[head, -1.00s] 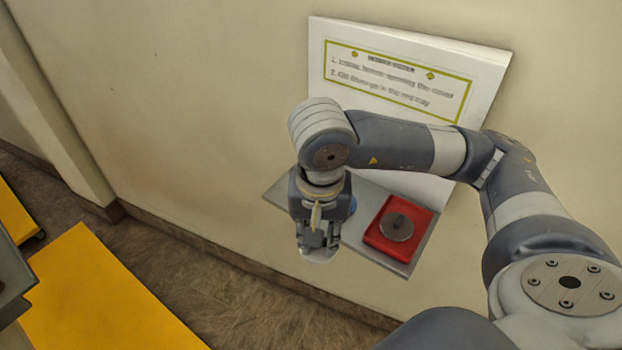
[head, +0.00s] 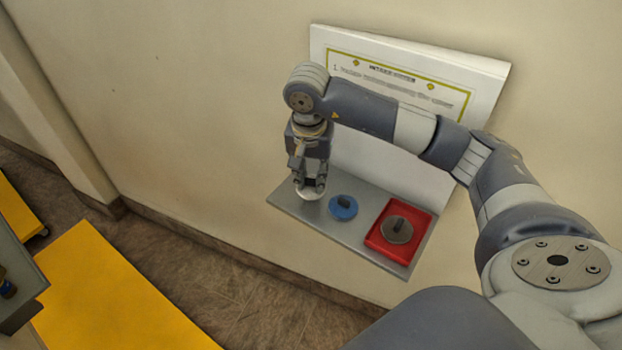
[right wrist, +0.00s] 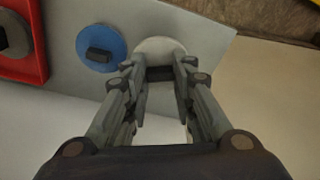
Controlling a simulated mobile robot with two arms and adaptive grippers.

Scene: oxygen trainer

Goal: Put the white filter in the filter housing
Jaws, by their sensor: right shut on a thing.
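The white filter (head: 311,194) is a round white disc at the fingertips of my right gripper (head: 311,182). My right gripper is shut on it, near the left end of the grey shelf. In the right wrist view the white filter (right wrist: 160,47) shows beyond the fingertips, gripped by a dark tab. I cannot tell whether it is clear of the shelf or touching it. No filter housing can be made out with certainty. My left gripper does not show.
The grey shelf (head: 285,199) is fixed below a white wall panel with a sign. A blue disc (head: 343,208) with a dark tab lies mid-shelf. A red tray (head: 415,246) with a grey-brown disc (head: 397,229) is at the right. Yellow platforms (head: 120,300) stand at the lower left.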

